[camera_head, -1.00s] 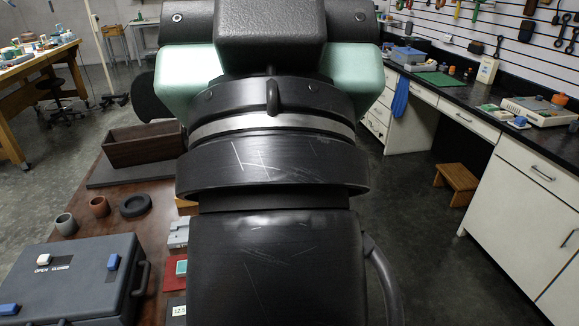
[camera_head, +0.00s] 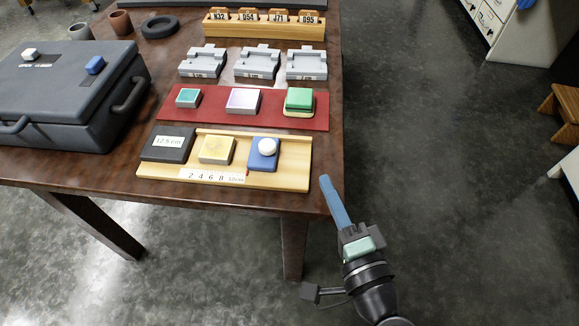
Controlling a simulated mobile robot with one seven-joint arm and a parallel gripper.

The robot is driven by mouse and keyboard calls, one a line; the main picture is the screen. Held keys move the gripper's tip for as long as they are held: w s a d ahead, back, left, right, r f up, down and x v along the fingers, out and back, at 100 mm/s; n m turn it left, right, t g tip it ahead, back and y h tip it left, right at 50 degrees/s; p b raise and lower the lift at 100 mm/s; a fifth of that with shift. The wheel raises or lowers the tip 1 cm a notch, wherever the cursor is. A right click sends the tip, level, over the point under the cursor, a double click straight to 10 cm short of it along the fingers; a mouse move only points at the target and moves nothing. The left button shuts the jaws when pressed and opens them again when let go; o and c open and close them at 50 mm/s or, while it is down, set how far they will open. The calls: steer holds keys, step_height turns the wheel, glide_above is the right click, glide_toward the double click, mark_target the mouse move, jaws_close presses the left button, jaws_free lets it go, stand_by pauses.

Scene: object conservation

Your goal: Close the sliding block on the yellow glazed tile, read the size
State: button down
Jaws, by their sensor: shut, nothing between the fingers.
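The yellow glazed tile (camera_head: 216,150) lies on a light wooden measuring board (camera_head: 290,175) at the table's front. The blue sliding block (camera_head: 263,155) with a white round knob stands just right of the tile, with a narrow gap seeming to show between them. A dark block (camera_head: 168,143) labelled 12.5 cm is left of the tile. The scale strip (camera_head: 212,176) along the front reads 2 4 6 8 and a small cm mark; a small red mark shows near its right end. My gripper (camera_head: 327,182), with blue fingers, is shut and empty, right of the board by the table's front right corner.
Behind the board, a red mat (camera_head: 180,112) bears a teal, a lilac and a green tile. Three grey fixtures (camera_head: 254,66) and a wooden rack of labelled tags (camera_head: 264,30) stand farther back. A grey case (camera_head: 65,90) with handles fills the left.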

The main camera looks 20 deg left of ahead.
mark_target(253, 158)
steer(key=shift+a+f, duration=0.1)
steer(key=shift+f, duration=0.3)
steer(key=x, duration=0.9)
steer(key=shift+w+a+r, duration=0.1)
steer(key=shift+r, duration=0.05)
steer(key=a, duration=0.2)
steer(key=s+a, duration=0.1)
steer(key=shift+f, duration=0.25)
steer(key=shift+s+a, duration=0.2)
steer(key=shift+a, duration=0.15)
steer(key=a, duration=0.2)
steer(key=s+a+p, duration=0.1)
steer(key=a, duration=0.1)
steer(key=s+a, duration=0.1)
steer(key=a, duration=0.1)
steer(key=shift+a, duration=0.2)
steer(key=shift+w, duration=0.1)
